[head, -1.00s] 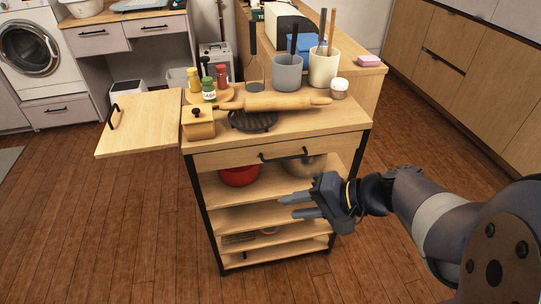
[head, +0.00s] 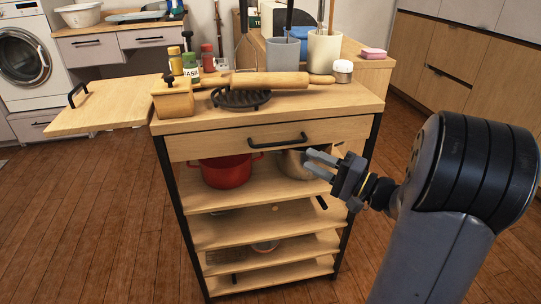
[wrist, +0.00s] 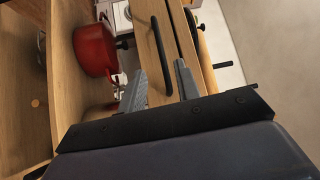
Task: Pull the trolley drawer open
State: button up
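The wooden trolley (head: 270,231) stands in front of me, with its drawer (head: 216,145) under the worktop looking shut. The drawer has a black bar handle (head: 277,142). My gripper (head: 309,159) is open and empty, its fingers pointing left just below the handle's right end in the head view. In the wrist view, the handle (wrist: 158,45) appears between the two spread fingertips of my gripper (wrist: 160,67). The fingers are not shut on it; I cannot tell how far it lies beyond them.
A red pot (head: 226,172) and a metal bowl (head: 293,163) sit on the shelf under the drawer. A rolling pin (head: 270,81), jars and utensil pots stand on top. A side leaf (head: 112,103) sticks out left. The floor in front is clear.

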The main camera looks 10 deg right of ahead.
aim_at(278, 144)
jog(key=x, duration=1)
jog(key=shift+w+a+b, duration=0.2)
jog(key=shift+w+b, duration=0.1)
jog(key=shift+b, duration=0.1)
grip_shut()
